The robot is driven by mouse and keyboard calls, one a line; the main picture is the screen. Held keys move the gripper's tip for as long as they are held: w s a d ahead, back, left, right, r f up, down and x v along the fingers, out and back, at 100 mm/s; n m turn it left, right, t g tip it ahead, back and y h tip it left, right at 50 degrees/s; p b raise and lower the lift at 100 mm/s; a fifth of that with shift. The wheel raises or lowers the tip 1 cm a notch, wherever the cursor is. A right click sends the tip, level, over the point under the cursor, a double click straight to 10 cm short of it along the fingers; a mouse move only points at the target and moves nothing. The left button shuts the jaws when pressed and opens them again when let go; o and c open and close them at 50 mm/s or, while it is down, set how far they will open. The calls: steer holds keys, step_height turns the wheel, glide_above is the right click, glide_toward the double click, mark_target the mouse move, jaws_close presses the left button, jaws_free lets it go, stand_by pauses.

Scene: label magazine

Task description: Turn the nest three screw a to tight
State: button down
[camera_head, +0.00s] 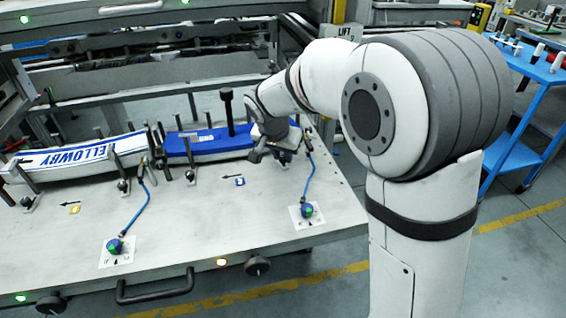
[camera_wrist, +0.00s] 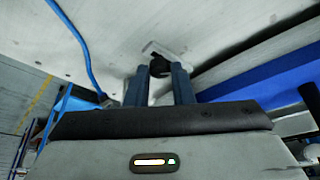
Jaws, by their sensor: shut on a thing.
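My gripper (camera_head: 257,153) is low over the right end of the bench, at the right end of the blue strip. In the wrist view my gripper's two fingers (camera_wrist: 159,80) close from both sides on a small dark screw knob (camera_wrist: 159,66). The knob stands on a pale bracket plate (camera_wrist: 152,50) on the bench top. Its lower part is hidden by the fingers, and I cannot read its turn position. In the head view my wrist hides this screw.
The blue strip (camera_head: 205,143) and a white ELLOWBY strip (camera_head: 85,155) lie among upright posts and clamps. Blue cables run to knobs with green tops (camera_head: 306,210) (camera_head: 114,246). A tall black post (camera_head: 228,108) rises close to my wrist. The bench front is mostly clear.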

steer(key=shift+a+m+h+b, duration=0.1)
steer(key=shift+m+h+b, duration=0.45)
steer(key=shift+m, duration=0.55)
steer(key=shift+g, duration=0.3)
steer(key=c, duration=1.3)
jaws_free()
steer(key=shift+o, duration=0.2)
steer(key=shift+r, duration=0.1)
steer(key=p+v, duration=0.1)
steer(key=v, duration=0.6)
steer(key=shift+s+r, duration=0.2)
steer(key=shift+r, duration=0.05)
